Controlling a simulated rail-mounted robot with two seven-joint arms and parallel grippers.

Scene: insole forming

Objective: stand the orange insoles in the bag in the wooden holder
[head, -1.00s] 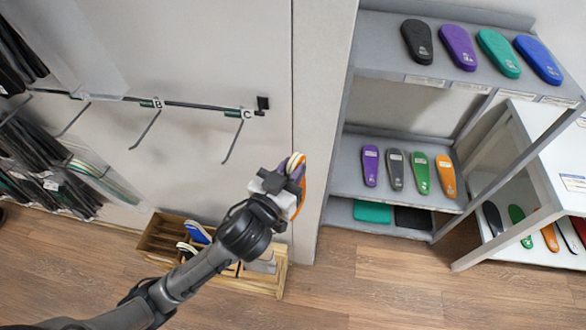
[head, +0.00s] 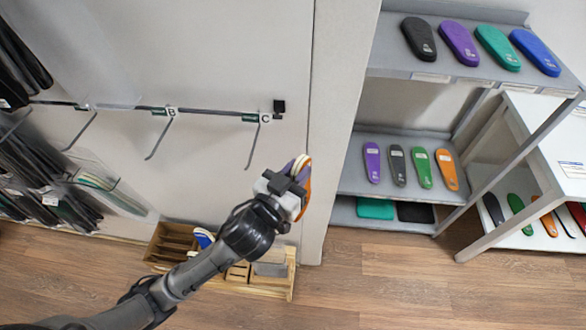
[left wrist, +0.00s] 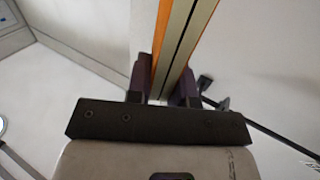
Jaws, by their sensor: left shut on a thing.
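My left gripper (head: 290,184) is shut on the orange insoles (head: 306,196), held up in front of the pale wall. In the left wrist view the insoles (left wrist: 162,40) stand edge-on between the dark fingers (left wrist: 164,85), with orange outer edges and pale layers. I cannot make out the bag around them. The wooden holder (head: 291,272) stands on the floor against the wall, below and left of the gripper. It has slots, and a blue and white insole (head: 203,237) stands in it. My left arm hides part of the holder. My right gripper is not in view.
A wall rail (head: 140,107) with hooks labelled B and C is left of the gripper. Bagged insoles (head: 60,190) hang at far left. A grey shelf (head: 400,140) with coloured insoles and a white table (head: 545,130) stand at right. Wooden floor (head: 400,285) in front is clear.

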